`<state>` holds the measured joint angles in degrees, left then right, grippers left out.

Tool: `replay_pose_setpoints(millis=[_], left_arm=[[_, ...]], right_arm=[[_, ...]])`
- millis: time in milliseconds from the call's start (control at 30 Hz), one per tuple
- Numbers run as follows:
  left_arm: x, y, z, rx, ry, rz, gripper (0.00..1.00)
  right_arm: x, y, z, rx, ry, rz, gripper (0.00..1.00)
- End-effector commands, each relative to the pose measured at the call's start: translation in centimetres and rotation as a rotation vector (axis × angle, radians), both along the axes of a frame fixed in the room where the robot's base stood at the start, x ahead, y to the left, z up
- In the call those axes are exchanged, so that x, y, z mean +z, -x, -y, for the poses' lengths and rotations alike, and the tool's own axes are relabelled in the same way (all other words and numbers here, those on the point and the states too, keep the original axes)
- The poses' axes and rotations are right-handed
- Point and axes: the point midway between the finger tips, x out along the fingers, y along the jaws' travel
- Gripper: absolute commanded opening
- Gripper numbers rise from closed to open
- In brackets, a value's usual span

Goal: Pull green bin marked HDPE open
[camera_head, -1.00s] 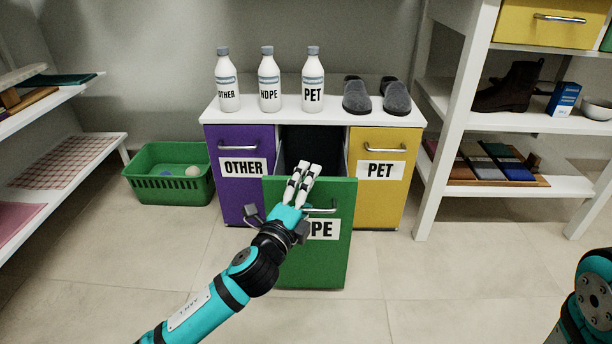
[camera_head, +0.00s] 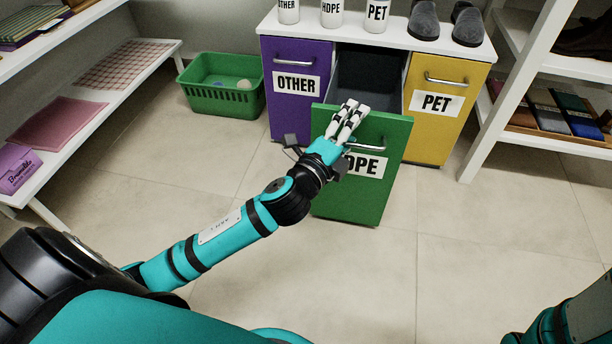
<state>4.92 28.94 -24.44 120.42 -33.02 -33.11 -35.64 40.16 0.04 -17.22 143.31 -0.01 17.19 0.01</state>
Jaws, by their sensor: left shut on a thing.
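The green HDPE bin (camera_head: 357,202) is a tilted-looking drawer front standing out from the cabinet between the purple and yellow bins. Its dark grey inside (camera_head: 370,75) shows behind the front, and I see nothing in it. My left gripper (camera_head: 346,118) is at the upper part of the green front, shut on its metal handle (camera_head: 372,148). The fingers and wrist hide the handle's left part and the first letter of the HDPE label (camera_head: 366,166). My right gripper is out of view; only part of my right arm shows at the lower right.
The purple OTHER bin (camera_head: 296,112) and yellow PET bin (camera_head: 437,130) are shut. Bottles and grey slippers (camera_head: 424,20) stand on the white cabinet top. A green basket (camera_head: 222,100) sits left of the cabinet. Shelves flank both sides. The tiled floor (camera_head: 330,275) before the bin is clear.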

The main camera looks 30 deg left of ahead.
Motion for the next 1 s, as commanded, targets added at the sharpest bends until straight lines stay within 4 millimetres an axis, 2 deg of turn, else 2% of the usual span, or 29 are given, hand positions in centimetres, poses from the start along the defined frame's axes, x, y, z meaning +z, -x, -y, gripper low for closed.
replay_pose_setpoints(millis=[33, 300, 533, 767, 833, 867, 900, 1000], left_arm=[[1.8, 0.2, -0.6, 0.01, -0.009, 0.039, 0.47], [1.4, 2.1, -0.8, 0.01, -0.009, 0.039, 0.39], [1.2, 3.7, -0.9, 0.009, -0.009, 0.04, 0.44], [0.8, 5.3, -1.1, 0.009, -0.008, 0.039, 0.45], [0.8, 5.7, -1.1, 0.009, -0.008, 0.039, 0.42], [0.7, 5.9, -1.2, 0.009, -0.008, 0.039, 0.36], [0.6, 6.2, -1.2, 0.008, -0.007, 0.038, 0.34], [0.3, 6.9, -1.2, 0.008, -0.007, 0.032, 0.34]], right_arm=[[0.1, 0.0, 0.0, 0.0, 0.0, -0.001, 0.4], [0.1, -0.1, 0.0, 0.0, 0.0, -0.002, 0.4], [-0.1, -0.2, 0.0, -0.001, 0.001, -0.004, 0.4], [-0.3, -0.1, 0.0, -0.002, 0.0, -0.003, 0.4], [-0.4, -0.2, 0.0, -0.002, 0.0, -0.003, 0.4], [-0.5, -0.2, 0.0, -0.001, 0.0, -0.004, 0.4], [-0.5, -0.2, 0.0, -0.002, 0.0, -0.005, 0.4], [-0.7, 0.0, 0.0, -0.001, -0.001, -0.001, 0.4]])
